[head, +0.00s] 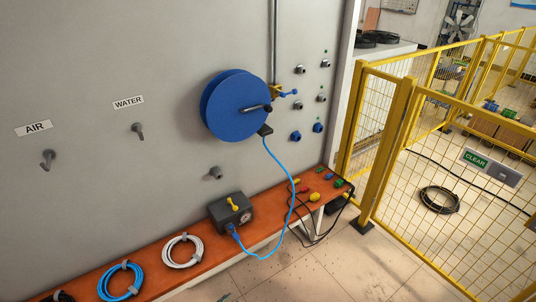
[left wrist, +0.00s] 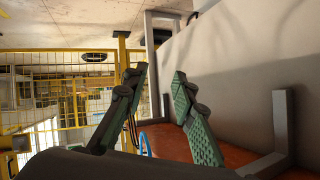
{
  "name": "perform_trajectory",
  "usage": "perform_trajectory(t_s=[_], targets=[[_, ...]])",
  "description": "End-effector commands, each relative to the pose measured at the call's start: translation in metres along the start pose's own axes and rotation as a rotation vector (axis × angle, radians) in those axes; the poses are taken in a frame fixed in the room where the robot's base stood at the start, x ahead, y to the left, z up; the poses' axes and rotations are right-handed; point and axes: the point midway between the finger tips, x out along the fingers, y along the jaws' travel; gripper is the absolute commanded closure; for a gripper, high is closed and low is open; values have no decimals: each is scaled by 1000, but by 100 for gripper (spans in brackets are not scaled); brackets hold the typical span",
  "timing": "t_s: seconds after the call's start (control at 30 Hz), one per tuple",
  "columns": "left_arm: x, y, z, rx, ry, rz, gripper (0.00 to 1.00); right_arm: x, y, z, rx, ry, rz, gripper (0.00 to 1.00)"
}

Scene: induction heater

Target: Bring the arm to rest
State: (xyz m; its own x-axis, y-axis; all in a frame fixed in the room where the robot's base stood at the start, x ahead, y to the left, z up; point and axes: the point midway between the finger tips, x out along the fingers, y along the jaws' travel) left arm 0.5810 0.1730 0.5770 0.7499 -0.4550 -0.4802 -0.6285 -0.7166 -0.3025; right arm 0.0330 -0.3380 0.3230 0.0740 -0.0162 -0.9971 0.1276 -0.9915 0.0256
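My left gripper (left wrist: 160,73) shows in the left wrist view. Its two green-padded fingers stand apart with a gap between the tips, and nothing is held between them. The grey wall (left wrist: 245,60) is to the right of the fingers, and the orange bench (left wrist: 270,172) is seen low in that view, partly hidden behind the fingers. Neither gripper nor arm shows in the head view. My right gripper is in neither view.
The head view shows a blue hose reel (head: 225,105) on the wall, a dark box (head: 230,212) and coiled cables (head: 120,282) on the bench (head: 265,222). A yellow mesh fence (head: 430,190) stands right. Floor (head: 340,260) before the bench is mostly clear.

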Motion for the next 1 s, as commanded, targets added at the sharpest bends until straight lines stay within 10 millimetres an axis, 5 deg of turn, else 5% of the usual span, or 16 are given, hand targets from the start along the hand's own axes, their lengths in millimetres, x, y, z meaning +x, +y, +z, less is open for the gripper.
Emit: perform_trajectory(t_s=[0.03,0.2,0.5,0.73,0.9,1.0], targets=[[-14,10,36,-48,-63,-22,76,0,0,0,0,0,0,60],[-64,43,144,-184,-269,-83,76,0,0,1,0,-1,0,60],[-185,139,299,-404,-624,-125,76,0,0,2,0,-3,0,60],[-290,232,376,-561,-874,-110,76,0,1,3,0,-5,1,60],[-344,282,403,-640,-992,-91,76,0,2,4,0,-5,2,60],[-361,297,409,-665,-1026,-84,76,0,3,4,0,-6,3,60]])
